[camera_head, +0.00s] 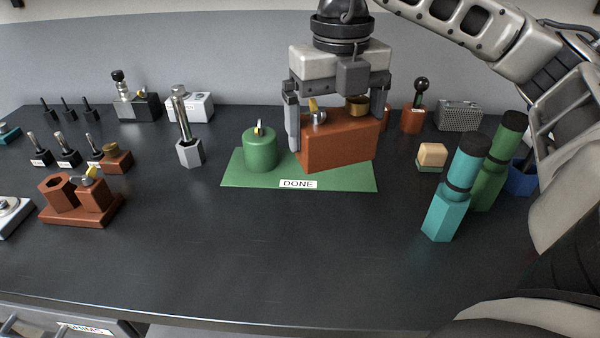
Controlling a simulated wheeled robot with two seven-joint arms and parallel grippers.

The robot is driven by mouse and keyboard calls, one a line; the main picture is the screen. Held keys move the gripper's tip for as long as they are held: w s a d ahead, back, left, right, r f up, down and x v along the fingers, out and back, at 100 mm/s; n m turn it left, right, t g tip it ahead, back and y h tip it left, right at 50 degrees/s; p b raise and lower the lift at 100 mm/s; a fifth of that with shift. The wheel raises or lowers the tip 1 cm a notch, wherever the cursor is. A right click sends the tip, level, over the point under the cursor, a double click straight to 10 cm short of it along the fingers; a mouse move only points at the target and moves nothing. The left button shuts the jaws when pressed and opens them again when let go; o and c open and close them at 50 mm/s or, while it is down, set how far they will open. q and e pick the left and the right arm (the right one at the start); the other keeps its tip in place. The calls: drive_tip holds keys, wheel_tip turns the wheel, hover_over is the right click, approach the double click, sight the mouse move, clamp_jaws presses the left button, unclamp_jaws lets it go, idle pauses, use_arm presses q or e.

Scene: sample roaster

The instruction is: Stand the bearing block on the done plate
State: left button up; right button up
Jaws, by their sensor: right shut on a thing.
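The bearing block is most likely the orange-brown block (338,150), with a brass ring and a silver-and-yellow fitting on top. It is upright over the right part of the green done plate (235,179), which carries a "DONE" label. My right gripper (337,122) comes from above and is shut on the block, one finger at each end. I cannot tell whether the block's underside touches the plate or hangs just above it. My left gripper is not in view.
A green cylinder (260,152) stands on the plate just left of the block. A grey hex holder (190,152) stands left of the plate. A cream-and-green block (432,156) and a teal bottle-like piece (453,190) stand to the right. The front table is clear.

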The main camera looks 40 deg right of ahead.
drive_tip(key=m, duration=0.2)
drive_tip(key=s+d+m, duration=0.1)
drive_tip(key=m, duration=0.1)
drive_tip(key=shift+r, duration=0.35)
drive_tip(key=shift+w+d+f, duration=0.1)
drive_tip(key=shift+w+d, duration=0.05)
drive_tip(key=shift+w, duration=0.1)
drive_tip(key=w+d+f, duration=0.2)
drive_tip(key=w+f, duration=0.1)
drive_tip(key=w+d+f, duration=0.5)
drive_tip(key=w+f, duration=0.1)
drive_tip(key=w, duration=0.1)
drive_tip(key=shift+w+d, duration=0.1)
drive_tip(key=shift+d, duration=0.2)
drive_tip(key=shift+w+d+f, duration=0.1)
drive_tip(key=shift+w+f, duration=0.05)
drive_tip(key=shift+f, duration=0.8)
drive_tip(key=shift+w+d+f, duration=0.1)
drive_tip(key=shift+f, duration=0.8)
drive_tip(key=shift+f, duration=0.1)
drive_tip(key=o, duration=1)
drive_tip(key=shift+f, duration=0.1)
drive_tip(key=shift+c, duration=0.2)
